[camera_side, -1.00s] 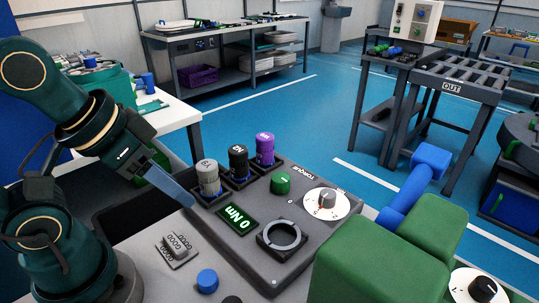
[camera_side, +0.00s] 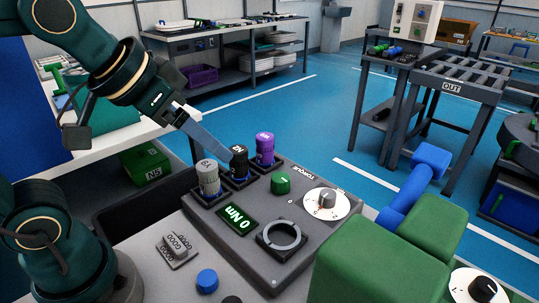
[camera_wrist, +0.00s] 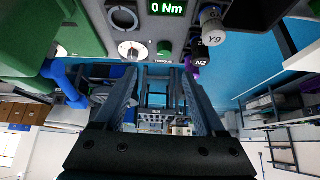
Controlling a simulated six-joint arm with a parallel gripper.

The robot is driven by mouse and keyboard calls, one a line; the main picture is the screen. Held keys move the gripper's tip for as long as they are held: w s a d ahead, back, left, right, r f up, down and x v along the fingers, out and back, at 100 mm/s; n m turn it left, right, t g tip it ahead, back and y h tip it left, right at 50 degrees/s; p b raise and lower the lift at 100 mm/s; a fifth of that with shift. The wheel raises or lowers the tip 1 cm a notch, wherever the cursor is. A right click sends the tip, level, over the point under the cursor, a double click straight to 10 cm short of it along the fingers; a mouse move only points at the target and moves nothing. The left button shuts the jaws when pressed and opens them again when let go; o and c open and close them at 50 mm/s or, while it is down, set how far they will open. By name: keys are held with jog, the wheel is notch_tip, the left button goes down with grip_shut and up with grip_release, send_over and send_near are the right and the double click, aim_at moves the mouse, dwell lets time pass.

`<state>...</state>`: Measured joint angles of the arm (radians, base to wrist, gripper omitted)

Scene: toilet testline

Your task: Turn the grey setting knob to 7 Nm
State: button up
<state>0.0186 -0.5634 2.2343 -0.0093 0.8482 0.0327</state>
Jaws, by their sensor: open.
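The grey setting knob (camera_side: 326,200) sits on a white round dial on the torque panel. It also shows in the wrist view (camera_wrist: 131,53), above and left of the fingers. The dial marks are too small to read. The green display (camera_side: 235,219) reads 0 Nm, also in the wrist view (camera_wrist: 167,7). My gripper (camera_side: 227,151) is open and empty, tilted down to the right. In the side view its tips overlap the black cylinder, left of the knob and apart from it; contact with the cylinder cannot be told. Both fingers show in the wrist view (camera_wrist: 158,72).
Grey (camera_side: 208,178), black (camera_side: 239,165) and purple (camera_side: 264,148) cylinders stand in a row on the panel's far side. A green button (camera_side: 280,183) lies left of the dial, a grey ring (camera_side: 281,238) before it. A green block with a blue handle (camera_side: 405,196) stands right.

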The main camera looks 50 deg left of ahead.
jog(key=w+d+r, duration=0.1)
jog(key=w+d, duration=0.1)
jog(key=w, duration=0.6)
jog(key=m+g+h, duration=0.1)
jog(key=m+g, duration=0.1)
jog(key=g, duration=0.1)
send_over(328, 193)
jog(key=s, duration=0.2)
jog(key=f, duration=1.3)
jog(key=shift+s+a+f, duration=0.1)
jog(key=shift+s+a, duration=0.05)
jog(key=shift+a, duration=0.15)
jog(key=shift+x, duration=2.4)
grip_shut()
